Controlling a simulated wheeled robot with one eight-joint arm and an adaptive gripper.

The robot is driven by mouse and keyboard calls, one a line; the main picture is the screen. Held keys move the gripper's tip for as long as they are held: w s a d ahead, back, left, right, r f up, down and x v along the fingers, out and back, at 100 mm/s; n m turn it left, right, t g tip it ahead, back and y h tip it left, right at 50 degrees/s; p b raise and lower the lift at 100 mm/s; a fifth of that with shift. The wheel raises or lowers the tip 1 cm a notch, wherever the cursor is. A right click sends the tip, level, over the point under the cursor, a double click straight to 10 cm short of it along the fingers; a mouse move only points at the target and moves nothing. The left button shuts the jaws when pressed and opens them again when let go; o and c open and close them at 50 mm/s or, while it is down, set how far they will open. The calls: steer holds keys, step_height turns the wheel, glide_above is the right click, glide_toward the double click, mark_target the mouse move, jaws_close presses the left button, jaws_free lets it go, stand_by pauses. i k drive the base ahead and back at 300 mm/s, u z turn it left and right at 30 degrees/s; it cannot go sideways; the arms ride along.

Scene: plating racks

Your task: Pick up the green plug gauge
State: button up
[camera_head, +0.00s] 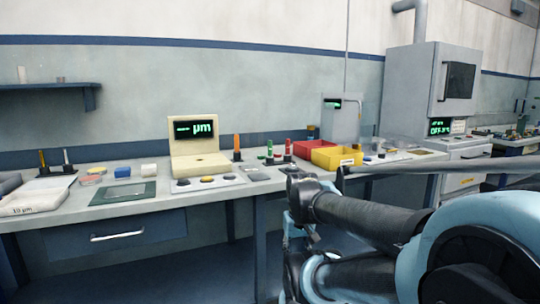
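A slim green upright piece (270,149), which looks like the green plug gauge, stands on the bench near the middle of the view. It is small here, and its lower end is hard to make out. A taller orange piece (237,146) stands to its left and a red one (288,147) close to its right. My arm fills the lower right, in front of the bench and apart from the green piece. I cannot make out my gripper's fingers.
The grey bench (210,204) runs along the wall. A cream display unit (198,151) stands left of the gauges; yellow (336,158) and red (302,149) bins stand to their right. A grey oven-like cabinet (410,92) is farther right.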

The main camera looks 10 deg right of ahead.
mark_target(270, 143)
steer(key=u, duration=1.45)
steer(key=k, duration=0.95)
steer(key=z, duration=1.5)
steer(key=i, duration=1.1)
steer(key=u, duration=0.05)
